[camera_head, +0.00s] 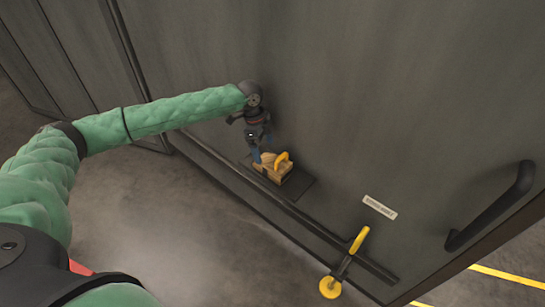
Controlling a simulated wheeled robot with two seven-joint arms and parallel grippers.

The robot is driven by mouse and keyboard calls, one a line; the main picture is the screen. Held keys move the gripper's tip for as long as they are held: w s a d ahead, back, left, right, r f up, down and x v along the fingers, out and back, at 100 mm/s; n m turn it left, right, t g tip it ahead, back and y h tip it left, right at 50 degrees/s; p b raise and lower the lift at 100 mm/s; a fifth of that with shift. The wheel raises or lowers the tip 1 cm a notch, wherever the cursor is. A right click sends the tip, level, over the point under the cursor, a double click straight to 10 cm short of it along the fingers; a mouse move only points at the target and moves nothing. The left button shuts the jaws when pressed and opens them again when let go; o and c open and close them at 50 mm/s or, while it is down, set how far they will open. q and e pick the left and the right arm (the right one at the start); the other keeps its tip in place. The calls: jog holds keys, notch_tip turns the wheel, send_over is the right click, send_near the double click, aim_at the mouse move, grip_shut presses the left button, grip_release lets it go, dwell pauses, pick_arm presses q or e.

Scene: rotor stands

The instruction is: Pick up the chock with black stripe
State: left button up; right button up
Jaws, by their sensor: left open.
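A wooden chock (271,173) with a yellow handle (282,159) sits on a dark flat pad (303,186) at the centre of the head view. A black stripe on the chock is too small to make out. My left gripper (261,158) reaches in from the left and points down at the chock. It is open, with its fingertips right at the chock's top and left side. I cannot tell whether they touch it. The gripper hides part of the chock. My right gripper is not in view.
A large dark grey panel (345,90) fills the back, with a black bar handle (490,207) at right and a small white label (380,207). A yellow-and-black latch-like part (345,263) is at lower right. Grey floor (170,235) is clear in front.

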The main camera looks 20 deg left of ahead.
aim_at(273, 160)
pick_arm(q)
jog(key=shift+w+d+m+g+h, duration=0.1)
jog(key=shift+w+m+g+h, duration=0.1)
jog(key=shift+m+g+h, duration=0.15)
jog(key=shift+d+m, duration=0.2)
jog(key=shift+m, duration=0.25)
jog(key=shift+s+d+r+m+h, duration=0.3)
jog(key=shift+d+r+m, duration=0.2)
jog(key=shift+m, duration=0.2)
jog(key=shift+d+m, duration=0.15)
jog(key=shift+m, duration=0.15)
jog(key=shift+f, duration=0.1)
jog(key=shift+f+m, duration=0.3)
jog(key=shift+f, duration=0.1)
jog(key=shift+p+x, duration=0.45)
jog(key=shift+x, duration=0.4)
jog(key=p+x, duration=0.2)
jog(key=x, duration=0.2)
jog(key=shift+s, duration=0.1)
jog(key=shift+s+d+f+p, duration=0.1)
jog(key=shift+d+f+p, duration=0.1)
jog(key=shift+f+p, duration=0.3)
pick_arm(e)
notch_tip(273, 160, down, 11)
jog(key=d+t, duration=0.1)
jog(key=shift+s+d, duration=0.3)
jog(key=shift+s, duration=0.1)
